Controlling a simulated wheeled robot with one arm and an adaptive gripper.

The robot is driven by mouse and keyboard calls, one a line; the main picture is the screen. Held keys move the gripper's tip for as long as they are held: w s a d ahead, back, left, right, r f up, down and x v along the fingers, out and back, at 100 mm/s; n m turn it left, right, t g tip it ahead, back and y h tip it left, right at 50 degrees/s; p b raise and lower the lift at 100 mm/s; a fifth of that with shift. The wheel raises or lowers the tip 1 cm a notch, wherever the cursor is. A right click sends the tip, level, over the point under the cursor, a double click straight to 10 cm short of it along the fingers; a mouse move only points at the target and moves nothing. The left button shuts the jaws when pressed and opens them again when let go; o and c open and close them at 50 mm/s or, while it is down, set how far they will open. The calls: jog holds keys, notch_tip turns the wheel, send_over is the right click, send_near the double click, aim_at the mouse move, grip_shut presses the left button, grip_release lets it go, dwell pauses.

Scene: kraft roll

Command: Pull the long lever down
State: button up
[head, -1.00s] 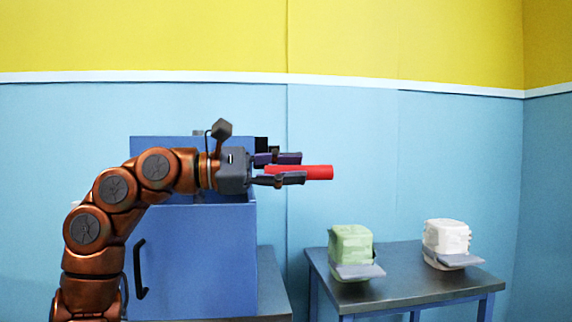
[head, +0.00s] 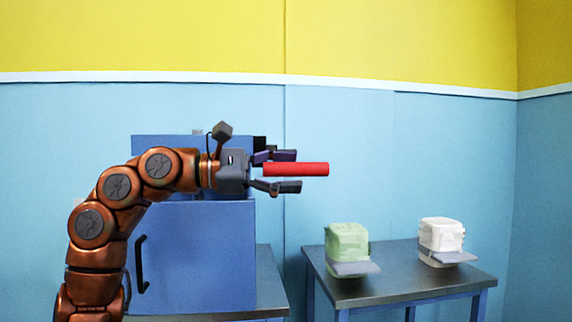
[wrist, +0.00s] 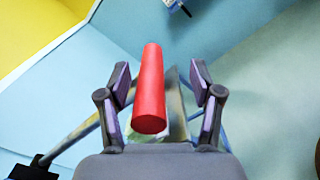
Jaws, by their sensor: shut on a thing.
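The red grip of the long lever (head: 297,169) lies level in the head view, to the right of the blue cabinet. In the wrist view the red grip (wrist: 149,92) stands between my fingers, and a thin grey bar runs from behind it down left to a black block (wrist: 34,170). My gripper (head: 287,171) is open around the grip, one finger above and one below, with gaps showing on both sides. In the wrist view my gripper (wrist: 160,85) also shows spread fingers, the right one clearly apart from the grip. My gripper hides part of the lever's mount.
The blue cabinet (head: 205,260) with a black handle (head: 140,265) stands behind my arm on a dark table (head: 268,285). Another dark table (head: 385,285) at the right holds a green package (head: 347,243) and a white package (head: 441,234). Space right of the grip is free.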

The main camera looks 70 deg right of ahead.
aim_at(260, 172)
jog(key=v, duration=0.8)
jog(key=shift+a+f, duration=0.1)
jog(key=v, duration=0.3)
jog(key=shift+w+a, duration=0.25)
jog(key=shift+w, duration=0.05)
